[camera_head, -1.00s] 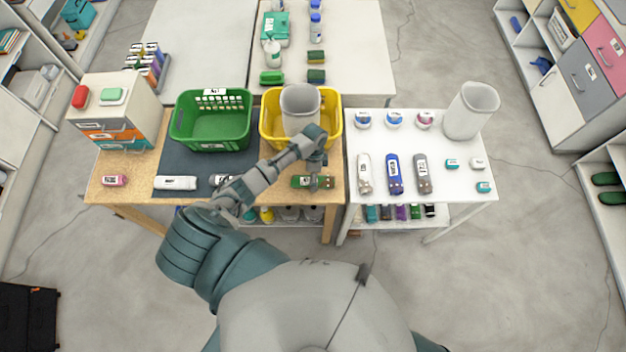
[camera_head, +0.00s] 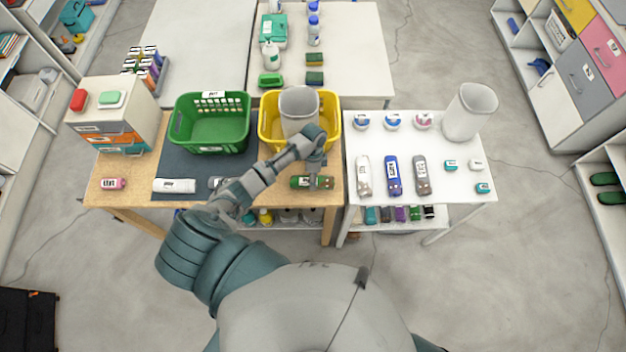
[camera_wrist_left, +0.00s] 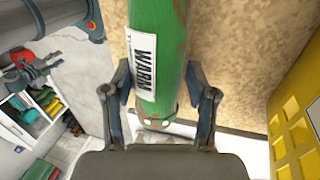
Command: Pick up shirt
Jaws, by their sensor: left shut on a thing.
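A green rolled shirt (camera_head: 299,183) with a white label lies on the wooden table (camera_head: 240,193), near its front right edge. My left gripper (camera_head: 314,182) is down over the shirt from above. In the left wrist view the fingers of my left gripper (camera_wrist_left: 158,90) stand on either side of the roll and are shut on it. I cannot tell whether the shirt is off the table. My right gripper is not in view.
A yellow basket (camera_head: 333,132) holding a grey bin (camera_head: 299,108) stands just behind the shirt. A green basket (camera_head: 211,122) is to its left. A white roll (camera_head: 174,186) lies on the dark mat. Several rolls, such as a blue one (camera_head: 392,176), lie on the white table.

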